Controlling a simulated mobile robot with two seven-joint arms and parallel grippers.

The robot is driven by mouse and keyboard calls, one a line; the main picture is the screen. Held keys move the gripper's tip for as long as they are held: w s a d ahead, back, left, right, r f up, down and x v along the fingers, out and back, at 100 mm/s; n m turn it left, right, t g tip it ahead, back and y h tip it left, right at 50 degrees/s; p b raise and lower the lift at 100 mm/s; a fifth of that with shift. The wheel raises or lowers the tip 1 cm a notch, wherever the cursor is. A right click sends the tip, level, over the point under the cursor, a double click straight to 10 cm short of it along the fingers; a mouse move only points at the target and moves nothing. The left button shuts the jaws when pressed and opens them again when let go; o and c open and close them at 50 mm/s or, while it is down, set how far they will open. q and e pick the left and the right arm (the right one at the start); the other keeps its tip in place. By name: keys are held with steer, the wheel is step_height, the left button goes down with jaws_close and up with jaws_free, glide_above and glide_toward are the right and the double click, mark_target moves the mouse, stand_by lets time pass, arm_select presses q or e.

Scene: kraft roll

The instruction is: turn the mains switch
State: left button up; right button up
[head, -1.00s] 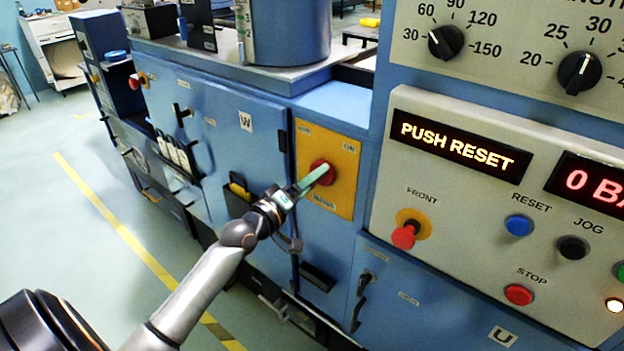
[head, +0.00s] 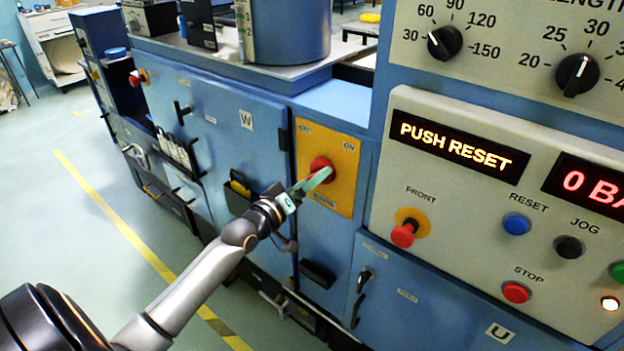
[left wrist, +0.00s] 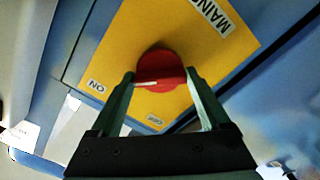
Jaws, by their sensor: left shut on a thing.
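The mains switch is a round red knob (head: 321,169) on a yellow plate (head: 342,200) on the blue machine front. In the left wrist view the red knob (left wrist: 160,70) sits between my two green fingers, with a pale mark across its lower part. The yellow plate (left wrist: 125,50) there carries labels reading MAIN and ON and one too small to read. My left gripper (head: 318,178) is shut on the knob, and its fingers hide part of it in the head view. My right gripper does not show.
A grey control panel (head: 450,190) with a lit PUSH RESET display stands to the right. It has a red front button (head: 403,235), a blue reset button (head: 516,223) and a red stop button (head: 516,292). Door handles jut out near my arm. The floor at left is clear.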

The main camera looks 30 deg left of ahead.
arm_select(q)
steer(key=o, duration=1.2)
steer(key=shift+s+a+b, duration=0.15)
steer(key=shift+s+b, duration=0.05)
steer(key=shift+s, duration=1.9)
steer(key=shift+s+a+b, duration=0.2)
steer(key=shift+s, duration=1.85)
steer(key=shift+s+a+b, duration=0.15)
steer(key=shift+s+b, duration=0.05)
steer(key=shift+s, duration=1.9)
